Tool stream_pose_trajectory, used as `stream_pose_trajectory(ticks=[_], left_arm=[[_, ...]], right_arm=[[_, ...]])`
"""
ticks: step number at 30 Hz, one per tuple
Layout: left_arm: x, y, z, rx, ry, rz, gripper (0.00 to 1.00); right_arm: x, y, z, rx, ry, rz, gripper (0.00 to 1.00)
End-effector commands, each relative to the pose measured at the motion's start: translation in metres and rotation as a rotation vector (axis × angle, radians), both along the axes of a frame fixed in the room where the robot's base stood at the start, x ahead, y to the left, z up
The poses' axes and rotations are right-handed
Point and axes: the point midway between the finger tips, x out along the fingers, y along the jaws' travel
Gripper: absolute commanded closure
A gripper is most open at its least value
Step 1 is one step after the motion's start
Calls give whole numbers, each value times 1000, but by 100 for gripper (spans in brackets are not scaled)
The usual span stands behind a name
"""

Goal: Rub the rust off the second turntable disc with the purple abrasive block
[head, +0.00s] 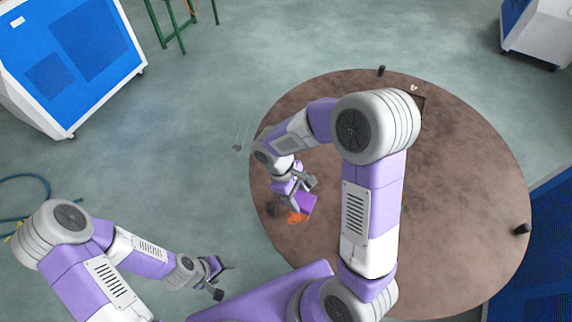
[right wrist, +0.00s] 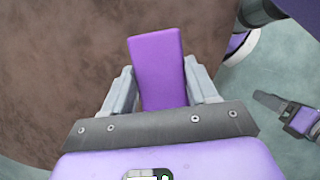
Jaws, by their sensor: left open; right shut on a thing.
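The brown round turntable disc (head: 465,200) fills the right half of the head view. A small orange rust patch (head: 296,218) shows near its left edge, right beside the purple abrasive block (head: 308,205). My right gripper (head: 304,190) is shut on the block, over the disc. In the right wrist view the block (right wrist: 157,65) sticks out between the two fingers. I cannot tell whether it touches the disc, and no orange shows in that view. My left gripper (head: 223,279) is open and empty, off the disc to the lower left.
A blue and white cabinet (head: 75,55) stands at the upper left, with a green stand (head: 178,25) beside it. Dark pegs (head: 381,71) stand on the disc's rim. A blue panel (head: 548,255) is at the lower right.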

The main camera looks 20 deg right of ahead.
Motion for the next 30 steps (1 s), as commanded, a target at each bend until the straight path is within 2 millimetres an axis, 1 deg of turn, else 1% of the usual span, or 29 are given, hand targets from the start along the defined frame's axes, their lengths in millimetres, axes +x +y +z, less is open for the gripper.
stream_pose_trajectory(ticks=[2,5,15,18,30], left_arm=[[-1,0,0,0,2,0,36],[-1,0,-5,0,2,0,36],[-1,0,-35,0,2,0,36],[-1,0,-40,0,1,1,36],[-1,0,-39,0,1,0,36]], right_arm=[[-2,0,-1,0,2,6,66],[-2,0,-7,0,3,7,66],[-2,0,-43,1,2,6,66],[-2,0,-49,1,2,6,66],[-2,0,-49,1,2,5,66]])
